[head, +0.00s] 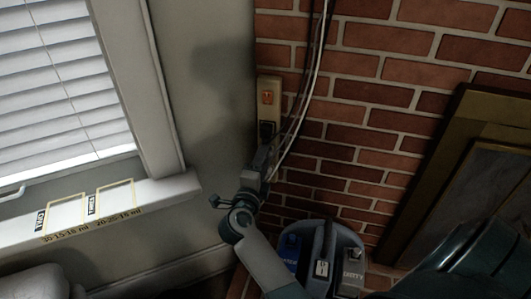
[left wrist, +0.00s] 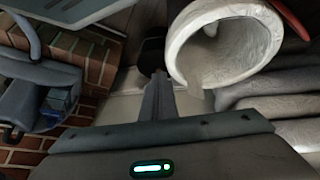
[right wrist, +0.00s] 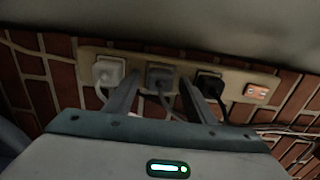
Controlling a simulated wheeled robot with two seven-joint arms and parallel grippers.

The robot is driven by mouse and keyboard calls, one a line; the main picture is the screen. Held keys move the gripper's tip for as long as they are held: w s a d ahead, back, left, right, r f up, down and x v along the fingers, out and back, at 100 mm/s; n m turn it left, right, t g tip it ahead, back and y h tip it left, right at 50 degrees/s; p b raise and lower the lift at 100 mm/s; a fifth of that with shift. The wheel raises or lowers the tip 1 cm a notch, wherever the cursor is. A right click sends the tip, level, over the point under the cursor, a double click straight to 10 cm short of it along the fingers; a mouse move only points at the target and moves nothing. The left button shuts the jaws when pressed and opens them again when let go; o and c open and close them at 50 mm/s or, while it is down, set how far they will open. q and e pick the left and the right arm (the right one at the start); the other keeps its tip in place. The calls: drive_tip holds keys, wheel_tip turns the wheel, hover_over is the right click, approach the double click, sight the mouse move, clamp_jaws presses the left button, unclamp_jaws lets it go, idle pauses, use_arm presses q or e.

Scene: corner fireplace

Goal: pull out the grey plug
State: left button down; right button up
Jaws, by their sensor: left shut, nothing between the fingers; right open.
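The grey plug (right wrist: 160,77) sits in the power strip (right wrist: 232,77), between a white plug (right wrist: 107,70) and a black plug (right wrist: 208,83). My right gripper (right wrist: 160,88) is open, with one finger on each side of the grey plug; whether they touch it I cannot tell. In the head view the power strip (head: 269,84) is upright on the brick wall, and my right gripper (head: 264,155) covers its lower part, hiding the grey plug. My left gripper (left wrist: 158,80) is shut and empty, beside a pale roll (left wrist: 225,45) in the left wrist view.
An orange switch (right wrist: 257,91) is at the strip's end. Cables (head: 303,95) hang down the wall beside it. A grey caddy (head: 321,238) with a blue item stands below right. A window sill (head: 150,205) juts out at left.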

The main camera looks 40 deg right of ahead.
drive_tip(key=shift+c, duration=0.3)
clamp_jaws()
drive_tip(key=shift+s+a, duration=0.1)
drive_tip(key=shift+p+v, duration=0.85)
drive_tip(key=shift+v, duration=2)
drive_tip(key=shift+s, duration=0.1)
